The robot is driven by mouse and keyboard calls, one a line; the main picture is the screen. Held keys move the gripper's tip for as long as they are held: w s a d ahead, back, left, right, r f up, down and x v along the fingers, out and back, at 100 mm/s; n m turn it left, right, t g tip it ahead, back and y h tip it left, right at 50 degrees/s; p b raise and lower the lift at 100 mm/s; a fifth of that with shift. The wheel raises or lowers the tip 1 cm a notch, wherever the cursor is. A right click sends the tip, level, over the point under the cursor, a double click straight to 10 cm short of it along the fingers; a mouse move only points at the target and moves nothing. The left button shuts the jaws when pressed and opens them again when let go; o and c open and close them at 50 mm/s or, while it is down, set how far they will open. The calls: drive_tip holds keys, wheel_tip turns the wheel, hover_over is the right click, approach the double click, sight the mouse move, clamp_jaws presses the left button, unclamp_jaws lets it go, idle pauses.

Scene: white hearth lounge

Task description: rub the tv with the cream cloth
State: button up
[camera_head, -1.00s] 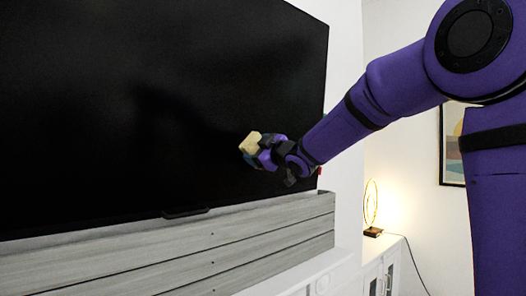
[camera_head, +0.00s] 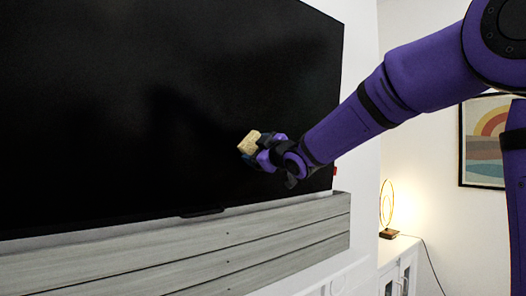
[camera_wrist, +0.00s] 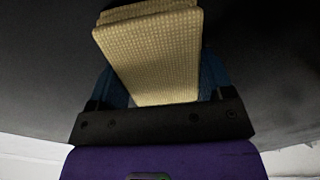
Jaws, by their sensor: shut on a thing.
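The tv (camera_head: 120,110) is a large black screen filling the left and middle of the head view. My gripper (camera_head: 256,153) is in front of the screen's lower right part. It is shut on the cream cloth (camera_head: 250,142), a small folded piece held at the fingertips. In the wrist view the cloth (camera_wrist: 155,55) shows a woven texture and stands up between the blue fingers, with the dark tv (camera_wrist: 270,60) behind it. Whether the cloth touches the screen I cannot tell.
Grey wood panelling (camera_head: 200,250) runs below the tv. A white cabinet (camera_head: 398,262) with a lit ring lamp (camera_head: 387,208) stands at the right. A framed rainbow picture (camera_head: 487,145) hangs on the right wall.

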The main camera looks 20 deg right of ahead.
drive_tip(key=shift+s+a, duration=0.15)
drive_tip(key=shift+a, duration=0.55)
drive_tip(key=shift+s, duration=0.1)
drive_tip(key=shift+s, duration=0.2)
drive_tip(key=shift+v, duration=2.7)
drive_tip(key=shift+d+f, duration=0.1)
drive_tip(key=shift+d, duration=0.05)
drive_tip(key=v, duration=0.2)
drive_tip(key=shift+s+d, duration=0.1)
drive_tip(key=shift+s, duration=0.3)
drive_tip(key=shift+s, duration=0.1)
